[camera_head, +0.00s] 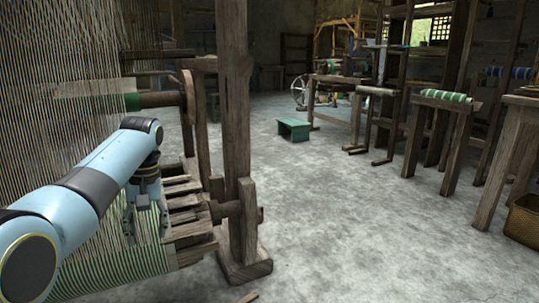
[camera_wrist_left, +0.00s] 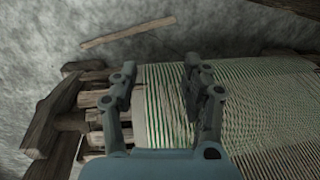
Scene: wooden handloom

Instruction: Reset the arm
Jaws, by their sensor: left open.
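My left arm comes in from the left in the head view. Its gripper (camera_head: 146,222) points down beside the loom's striped cloth. The left gripper also shows in the left wrist view (camera_wrist_left: 157,85), with its two fingers apart and nothing between them. Below the fingers lies the green and white striped cloth (camera_wrist_left: 160,119). I cannot tell whether the fingertips touch the threads. The wooden loom (camera_head: 234,125) stands just right of the gripper, with its upright post and several wooden slats (camera_head: 185,215). My right gripper is in neither view.
Tall warp threads (camera_head: 60,100) hang at the left, behind the arm. Wooden stands with a striped roll (camera_head: 445,95) are at the right. A loose wooden strip (camera_wrist_left: 127,33) lies on the floor.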

